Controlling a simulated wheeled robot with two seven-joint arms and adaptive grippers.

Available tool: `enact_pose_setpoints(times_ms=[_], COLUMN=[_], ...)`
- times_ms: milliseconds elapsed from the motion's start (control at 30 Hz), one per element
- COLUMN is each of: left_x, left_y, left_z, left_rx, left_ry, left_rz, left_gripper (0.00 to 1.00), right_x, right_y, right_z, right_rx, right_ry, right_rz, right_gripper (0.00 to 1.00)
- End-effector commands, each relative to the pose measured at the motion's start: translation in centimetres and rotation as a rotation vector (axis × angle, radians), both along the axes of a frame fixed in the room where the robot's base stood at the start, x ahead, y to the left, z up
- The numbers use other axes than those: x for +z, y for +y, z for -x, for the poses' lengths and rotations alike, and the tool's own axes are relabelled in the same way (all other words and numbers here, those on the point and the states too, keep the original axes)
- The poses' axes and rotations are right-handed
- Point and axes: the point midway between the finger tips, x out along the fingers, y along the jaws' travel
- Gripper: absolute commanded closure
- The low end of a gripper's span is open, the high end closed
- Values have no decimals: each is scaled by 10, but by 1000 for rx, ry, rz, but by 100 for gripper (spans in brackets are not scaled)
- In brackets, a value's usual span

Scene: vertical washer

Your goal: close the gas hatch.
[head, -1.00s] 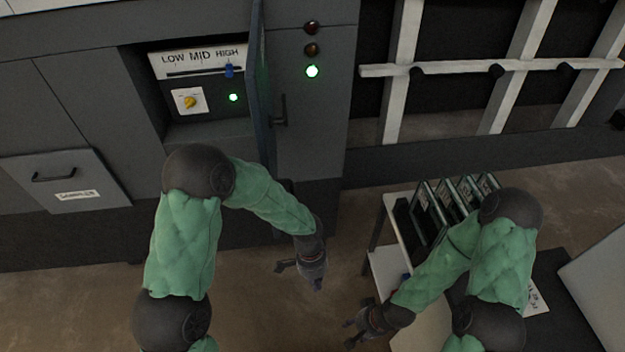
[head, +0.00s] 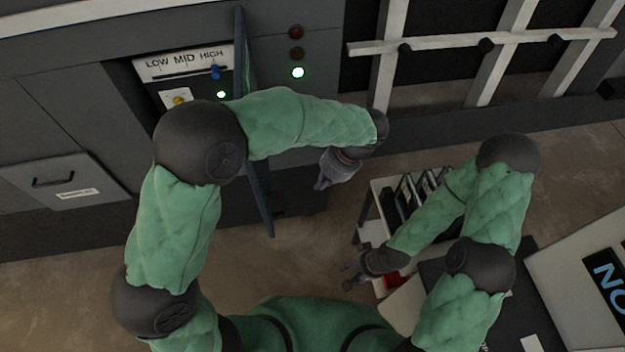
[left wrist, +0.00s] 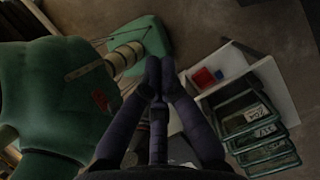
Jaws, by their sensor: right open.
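The gas hatch (head: 240,50) is a dark hinged panel that stands open, nearly edge-on in the head view. It is at the right of a recess with a LOW MID HIGH panel (head: 185,62). My left forearm crosses over it and hides its middle; its handle is not visible. My left gripper (head: 322,183) is to the right of the hatch, pointing down, with no visible contact. In the left wrist view its fingertips (left wrist: 159,70) are together with nothing seen between them. My right gripper (head: 352,280) is open and empty at lower centre, well away from the hatch.
A small white table (head: 366,234) with several dark racks stands at centre right; it also shows in the left wrist view (left wrist: 272,78). Floor is clear below the cabinet.

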Motion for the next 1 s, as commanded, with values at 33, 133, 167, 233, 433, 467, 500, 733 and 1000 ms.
enact_pose_setpoints(times_ms=[33, 133, 167, 233, 433, 467, 500, 733, 1000], left_x=[-8, -24, -29, -41, -76, -81, -83, -81, -82], left_y=[4, 10, 12, 17, 30, 33, 37, 65, 72], left_z=[0, 1, 1, 2, 2, 2, 2, 3, 3], left_rx=[1, 1, 2, 1, 2, 2, 4, 4, 2], left_ry=[3, 4, 5, 4, 3, 3, 2, 1, -1], left_rz=[-1, -1, -1, -1, 0, 0, 2, 2, 3], left_gripper=[100, 100, 100, 100, 100, 100, 100, 100, 100], right_x=[0, 1, 1, 2, 4, 5, 6, 12, 13], right_y=[0, 0, 0, 0, 0, 0, 0, 0, 0], right_z=[0, 0, 0, 0, 0, 0, 0, 0, 0], right_rx=[0, 0, 0, 0, 0, 0, 0, 0, 0], right_ry=[0, 0, 0, 0, 0, 0, 0, -1, -1], right_rz=[0, 0, 0, 0, 0, 0, 0, 0, 0], right_gripper=[56, 56, 56, 56, 56, 56, 56, 56, 56])
